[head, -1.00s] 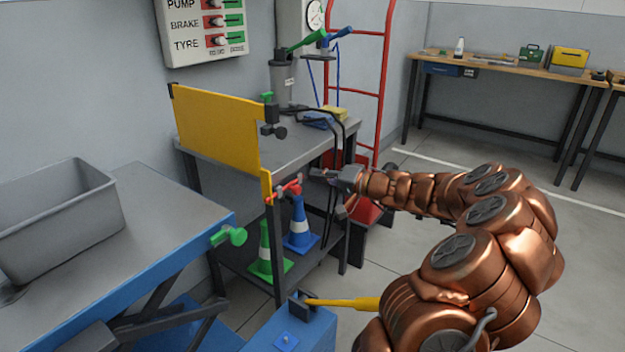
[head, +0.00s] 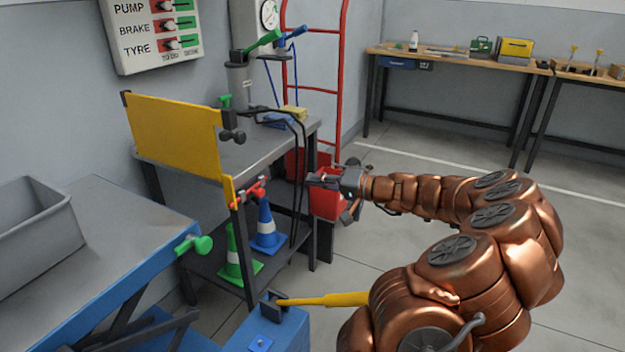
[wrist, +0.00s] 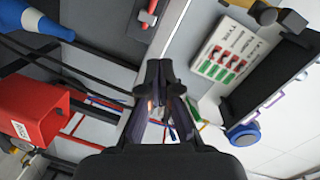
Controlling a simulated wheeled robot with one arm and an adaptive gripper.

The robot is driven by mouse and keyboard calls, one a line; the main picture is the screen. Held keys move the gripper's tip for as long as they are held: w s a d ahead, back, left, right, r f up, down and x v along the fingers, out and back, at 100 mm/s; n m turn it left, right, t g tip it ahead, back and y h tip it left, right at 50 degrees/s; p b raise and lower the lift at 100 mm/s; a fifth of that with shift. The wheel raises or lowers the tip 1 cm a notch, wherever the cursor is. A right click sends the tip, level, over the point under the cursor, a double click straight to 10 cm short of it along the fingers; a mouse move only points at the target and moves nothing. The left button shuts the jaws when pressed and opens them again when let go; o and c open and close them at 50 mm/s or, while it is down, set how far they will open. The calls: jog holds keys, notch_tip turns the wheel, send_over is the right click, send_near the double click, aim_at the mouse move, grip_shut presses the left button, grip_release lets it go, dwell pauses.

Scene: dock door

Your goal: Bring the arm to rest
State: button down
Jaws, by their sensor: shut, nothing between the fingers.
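My copper-coloured arm reaches in from the lower right of the head view, stretched toward the left. My gripper (head: 316,180) is at its end, in front of the right side of the grey workbench (head: 190,178) and near a red box (head: 327,200). In the wrist view my gripper (wrist: 159,72) has its dark fingers together, with nothing between them. I cannot tell from the head view how far the fingertips are from the bench leg or the red box.
A yellow panel (head: 175,138) and a red handle (head: 250,192) stand at the bench front, left of my gripper. Green (head: 236,258) and blue (head: 266,228) cones sit on the lower shelf. Open floor (head: 440,140) lies behind the arm.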

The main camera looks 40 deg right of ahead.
dwell(0.4)
jog(key=s+a+r+n+g+y+p, duration=0.15)
jog(key=a+r+n+g+p, duration=0.3)
jog(key=a, duration=0.85)
jog(key=a+r+n+g+y+p, duration=0.25)
jog(key=a+r+g+p, duration=0.35)
jog(key=a, duration=0.7)
jog(key=s+a+r+n+g+h+p, duration=0.1)
jog(key=s+a+r+g+p, duration=0.25)
jog(key=s+a+p, duration=0.55)
jog(key=s+d+r+g+h+p, duration=0.1)
jog(key=s+r+h+p, duration=0.3)
jog(key=s, duration=0.6)
jog(key=s+r+g+h+p, duration=0.2)
jog(key=s+r+h+p, duration=0.2)
jog(key=s, duration=0.6)
jog(key=h+p, duration=0.1)
jog(key=p, duration=0.1)
jog(key=shift+d+r+p, duration=0.3)
jog(key=shift+d+r, duration=0.05)
jog(key=shift+d, duration=0.05)
